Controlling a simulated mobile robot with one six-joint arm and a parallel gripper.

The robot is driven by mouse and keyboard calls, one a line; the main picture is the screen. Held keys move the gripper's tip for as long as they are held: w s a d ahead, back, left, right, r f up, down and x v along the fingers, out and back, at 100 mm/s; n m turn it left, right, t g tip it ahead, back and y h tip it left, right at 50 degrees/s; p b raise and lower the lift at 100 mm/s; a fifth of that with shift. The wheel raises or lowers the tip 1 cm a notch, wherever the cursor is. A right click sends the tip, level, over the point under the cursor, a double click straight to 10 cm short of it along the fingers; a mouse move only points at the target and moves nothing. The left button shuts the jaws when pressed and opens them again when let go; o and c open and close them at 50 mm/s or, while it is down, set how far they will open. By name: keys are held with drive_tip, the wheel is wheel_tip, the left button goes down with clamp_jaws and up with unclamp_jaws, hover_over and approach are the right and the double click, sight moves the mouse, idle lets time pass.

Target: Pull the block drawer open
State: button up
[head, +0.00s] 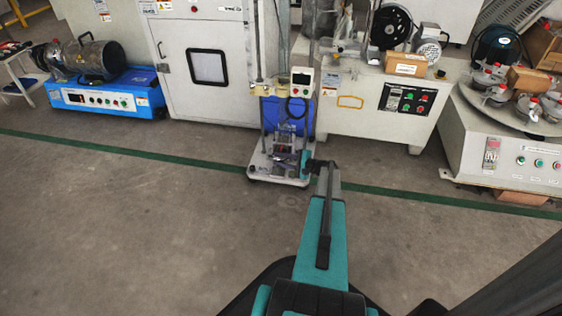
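I cannot make out a block drawer for certain at this size. My arm reaches from the bottom edge up to the middle of the picture. Its far end, with my gripper (304,163), is small and dark with a bit of teal. It overlaps the right side of a small test stand (258,163) with a pale base on the floor. The fingers are too small to tell apart, and I cannot tell whether they touch anything. A cluster of small metal parts (282,150) sits low on the stand, beside the arm's end.
A white cabinet (175,70) with a small window stands behind. A blue machine (115,98) is at left. A control cabinet (345,110) and a round-topped machine (470,150) are at right. A green line (120,150) crosses the floor. The floor at left is clear.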

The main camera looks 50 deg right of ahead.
clamp_jaws()
idle(1.5)
